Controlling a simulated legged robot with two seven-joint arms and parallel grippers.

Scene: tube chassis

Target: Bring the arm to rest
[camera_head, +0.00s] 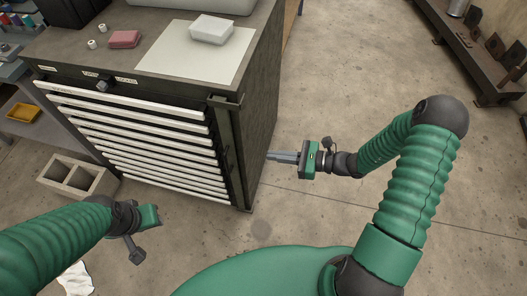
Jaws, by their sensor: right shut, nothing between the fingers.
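My right arm (412,185) comes in from the lower right, bends at a dark elbow joint, and reaches left. My right gripper (272,156) is shut and empty, its grey fingers pointing left, close to the right side of the drawer cabinet. I cannot tell whether the fingertips touch it. My left arm (55,240) comes in from the lower left. Its wrist (132,218) shows in front of the cabinet, low in the view; its fingers are not clearly visible.
A dark tool cabinet (262,110) with several white-edged drawers (150,145) stands left of centre. On it lie a white box (212,29), a red block (124,39) and a pale sheet (170,66). A cinder block (75,178) lies left. A metal rack (470,45) stands upper right. The floor between is clear.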

